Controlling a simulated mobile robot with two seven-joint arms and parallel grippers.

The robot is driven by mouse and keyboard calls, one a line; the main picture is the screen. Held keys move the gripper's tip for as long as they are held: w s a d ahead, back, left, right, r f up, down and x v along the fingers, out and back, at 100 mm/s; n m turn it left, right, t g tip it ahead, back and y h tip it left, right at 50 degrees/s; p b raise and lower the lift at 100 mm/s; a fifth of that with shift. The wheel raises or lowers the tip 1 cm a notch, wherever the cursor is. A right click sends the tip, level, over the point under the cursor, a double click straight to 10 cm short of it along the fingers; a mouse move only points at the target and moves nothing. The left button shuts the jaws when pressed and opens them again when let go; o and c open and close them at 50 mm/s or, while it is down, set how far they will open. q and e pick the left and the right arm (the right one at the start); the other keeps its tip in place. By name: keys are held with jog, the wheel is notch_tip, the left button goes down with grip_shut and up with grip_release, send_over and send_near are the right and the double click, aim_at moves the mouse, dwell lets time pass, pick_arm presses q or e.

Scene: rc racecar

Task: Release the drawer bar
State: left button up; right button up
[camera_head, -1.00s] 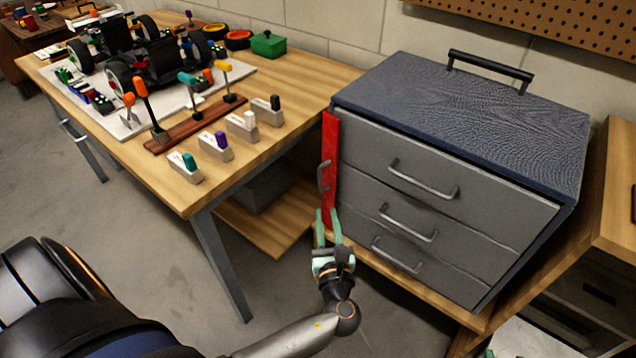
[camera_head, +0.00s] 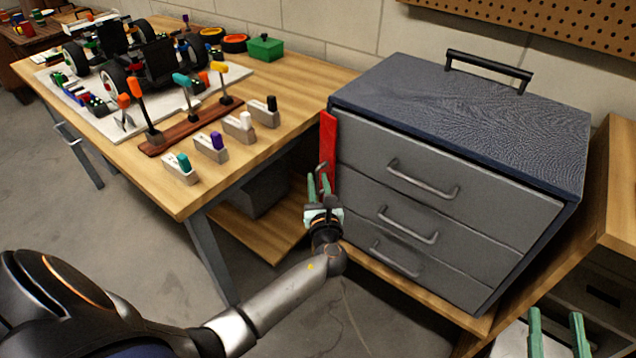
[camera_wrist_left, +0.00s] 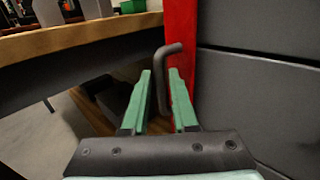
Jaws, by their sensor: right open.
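The red drawer bar (camera_head: 328,140) stands upright along the left front edge of the grey drawer cabinet (camera_head: 450,200). A small metal handle sticks out from the bar. In the left wrist view the bar (camera_wrist_left: 181,25) and its handle (camera_wrist_left: 160,78) are close ahead. My left gripper (camera_head: 318,182) is open, with its green fingers pointing up at the handle. In the left wrist view the handle's upright part appears between the fingertips; I cannot tell whether they touch. My right gripper (camera_head: 556,318) is open and empty at the lower right, away from the bar.
A wooden workbench (camera_head: 300,95) stands to the left, with an RC car (camera_head: 140,60), a tool rack (camera_head: 190,125) and several small holders on it. Its edge is close to the left gripper. The cabinet drawers have metal handles (camera_head: 422,182).

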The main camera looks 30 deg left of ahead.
pick_arm(q)
jog(key=shift+c, duration=0.3)
grip_shut()
